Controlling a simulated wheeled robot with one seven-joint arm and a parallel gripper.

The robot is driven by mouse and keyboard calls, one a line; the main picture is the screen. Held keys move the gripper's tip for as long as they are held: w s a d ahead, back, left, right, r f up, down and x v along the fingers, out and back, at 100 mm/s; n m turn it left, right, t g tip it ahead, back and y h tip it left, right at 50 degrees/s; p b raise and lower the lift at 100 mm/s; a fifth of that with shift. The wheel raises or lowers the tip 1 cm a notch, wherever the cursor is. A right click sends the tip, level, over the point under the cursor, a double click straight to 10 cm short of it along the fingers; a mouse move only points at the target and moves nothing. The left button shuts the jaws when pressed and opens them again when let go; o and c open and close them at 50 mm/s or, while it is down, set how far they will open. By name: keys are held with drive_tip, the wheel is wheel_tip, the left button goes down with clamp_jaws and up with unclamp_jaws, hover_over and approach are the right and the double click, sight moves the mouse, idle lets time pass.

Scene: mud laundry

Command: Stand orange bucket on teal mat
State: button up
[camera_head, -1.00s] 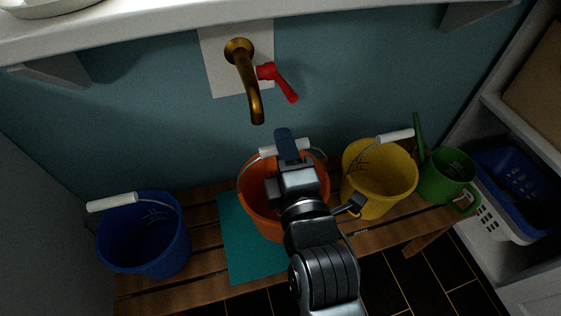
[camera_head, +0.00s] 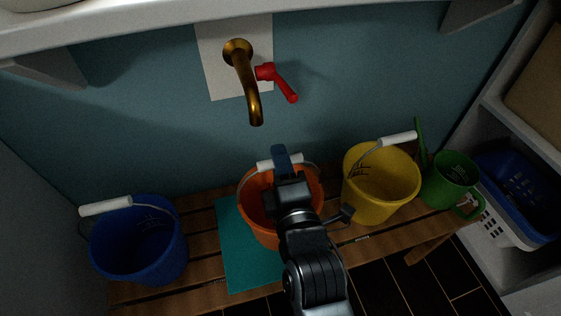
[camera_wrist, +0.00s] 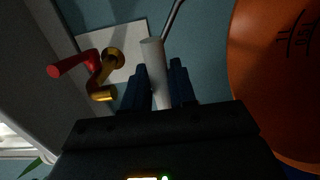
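The orange bucket (camera_head: 250,213) is upright, over the right part of the teal mat (camera_head: 235,262) in the head view. My arm hides much of it, and I cannot tell whether its base touches the mat. The mat lies on a slatted wooden bench. My gripper (camera_head: 281,160) is at the bucket's raised white handle grip (camera_head: 263,165). In the wrist view the dark fingers (camera_wrist: 160,85) are closed around the white grip (camera_wrist: 154,60), and the orange bucket wall (camera_wrist: 265,75) fills the right side.
A blue bucket (camera_head: 140,250) stands left of the mat. A yellow bucket (camera_head: 375,205) stands close on the right, beside a green watering can (camera_head: 450,182). A brass tap (camera_head: 247,85) with a red lever (camera_head: 280,85) projects above the orange bucket. Bare bench slats (camera_head: 203,240) show left of the mat.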

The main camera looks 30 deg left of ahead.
drive_tip(key=o, duration=0.4)
drive_tip(key=shift+o, duration=0.2)
drive_tip(key=shift+r, duration=0.25)
drive_tip(key=v, duration=1.2)
